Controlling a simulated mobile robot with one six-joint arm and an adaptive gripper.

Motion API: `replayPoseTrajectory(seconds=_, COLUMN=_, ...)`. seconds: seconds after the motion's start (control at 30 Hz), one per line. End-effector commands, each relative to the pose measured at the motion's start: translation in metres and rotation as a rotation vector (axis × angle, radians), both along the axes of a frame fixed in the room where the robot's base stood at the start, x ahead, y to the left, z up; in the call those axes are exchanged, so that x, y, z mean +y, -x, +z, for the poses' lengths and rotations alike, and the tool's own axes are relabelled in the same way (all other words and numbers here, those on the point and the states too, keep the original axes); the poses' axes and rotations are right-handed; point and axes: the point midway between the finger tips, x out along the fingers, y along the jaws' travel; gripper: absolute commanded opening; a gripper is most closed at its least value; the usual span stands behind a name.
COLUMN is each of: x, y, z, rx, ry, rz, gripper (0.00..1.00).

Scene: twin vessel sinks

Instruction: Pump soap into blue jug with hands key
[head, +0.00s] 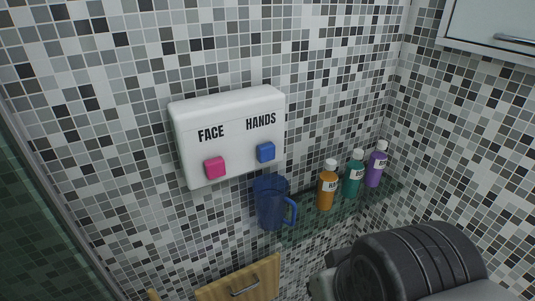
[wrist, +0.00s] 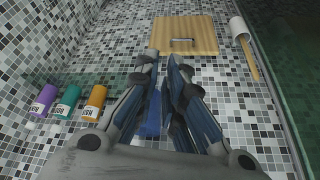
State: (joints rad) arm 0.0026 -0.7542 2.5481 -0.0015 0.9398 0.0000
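The white wall dispenser (head: 229,142) shows in the head view with a pink FACE key (head: 215,168) and a blue HANDS key (head: 265,152). The translucent blue jug (head: 270,205) is upright just below the HANDS key, its handle to the right. My gripper does not show clearly in the head view. In the wrist view, my gripper (wrist: 165,62) has its two fingers apart by a narrow gap, with nothing held at the tips. A blue patch (wrist: 153,115) shows between the fingers; I cannot tell whether it is the jug.
Orange (head: 327,187), teal (head: 353,175) and purple (head: 376,166) bottles stand right of the jug on a glass shelf (head: 318,222). A wooden cabinet front (head: 240,284) is below. A white cabinet (head: 490,28) hangs upper right.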

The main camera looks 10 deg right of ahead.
Motion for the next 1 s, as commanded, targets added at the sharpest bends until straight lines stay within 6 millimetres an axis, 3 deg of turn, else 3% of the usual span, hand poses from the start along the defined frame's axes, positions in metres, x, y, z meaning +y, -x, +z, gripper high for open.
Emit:
replayPoseTrajectory(seconds=0.1, x=0.0000, y=0.0000, z=0.0000, rx=0.000, ry=0.000, rz=0.000, gripper=0.00)
replayPoseTrajectory(seconds=1.0, x=0.0000, y=0.0000, z=0.0000, rx=0.000, ry=0.000, rz=0.000, gripper=0.00)
